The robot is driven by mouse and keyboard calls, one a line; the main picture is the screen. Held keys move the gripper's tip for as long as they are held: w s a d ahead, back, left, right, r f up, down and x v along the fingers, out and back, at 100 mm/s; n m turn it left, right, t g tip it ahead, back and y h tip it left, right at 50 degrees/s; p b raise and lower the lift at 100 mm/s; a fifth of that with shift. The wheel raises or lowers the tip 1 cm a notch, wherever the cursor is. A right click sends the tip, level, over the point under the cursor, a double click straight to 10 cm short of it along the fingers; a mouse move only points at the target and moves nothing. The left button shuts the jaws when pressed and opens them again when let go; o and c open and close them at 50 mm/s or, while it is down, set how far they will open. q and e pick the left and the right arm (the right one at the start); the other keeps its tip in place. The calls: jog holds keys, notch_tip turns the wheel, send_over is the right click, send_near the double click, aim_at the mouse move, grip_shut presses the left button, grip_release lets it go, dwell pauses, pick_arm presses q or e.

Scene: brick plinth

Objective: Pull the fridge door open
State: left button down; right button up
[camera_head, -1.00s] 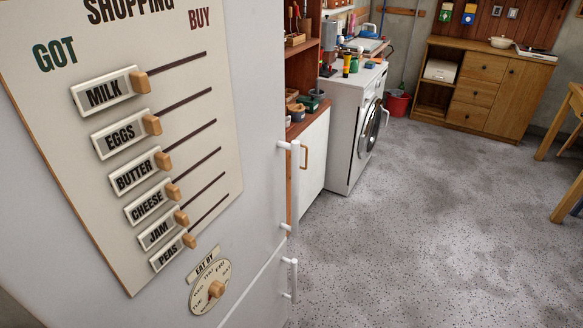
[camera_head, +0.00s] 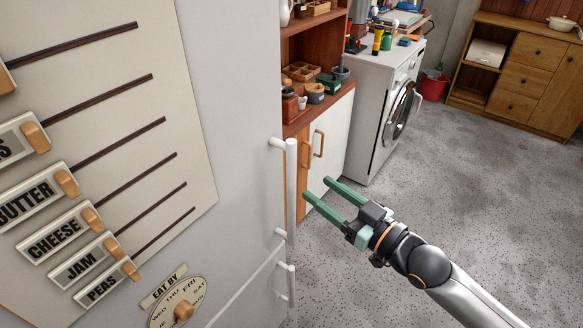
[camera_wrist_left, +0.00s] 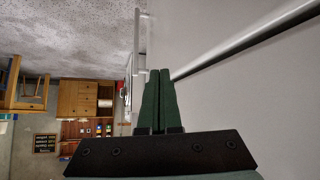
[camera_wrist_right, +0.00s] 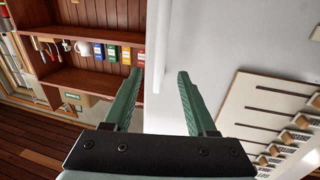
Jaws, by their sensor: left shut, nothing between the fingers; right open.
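The white fridge (camera_head: 235,120) fills the left of the head view, its door apparently closed. A white vertical bar handle (camera_head: 291,190) stands out from its right edge, with a shorter lower handle (camera_head: 290,283) beneath. My right gripper (camera_head: 317,188) is open and empty, just right of the upper handle in the picture, fingers pointing towards it; I cannot tell whether it touches. The right wrist view shows the fridge front (camera_wrist_right: 215,45) beyond the open fingers. My left gripper (camera_wrist_left: 158,75) is shut and empty, beside a pale fridge surface (camera_wrist_left: 260,90); it is outside the head view.
A shopping board (camera_head: 130,120) with sliders and an eat-by dial (camera_head: 177,303) is on the fridge front. Beyond stand a cabinet (camera_head: 328,140) with small boxes, a washing machine (camera_head: 380,100), a red bucket (camera_head: 433,85) and a wooden sideboard (camera_head: 510,75). The speckled floor (camera_head: 480,190) is open.

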aim_at(295, 172)
jog(key=x, duration=0.9)
jog(key=shift+w+a, duration=0.2)
jog(key=shift+a, duration=0.05)
grip_shut()
dwell(1.0)
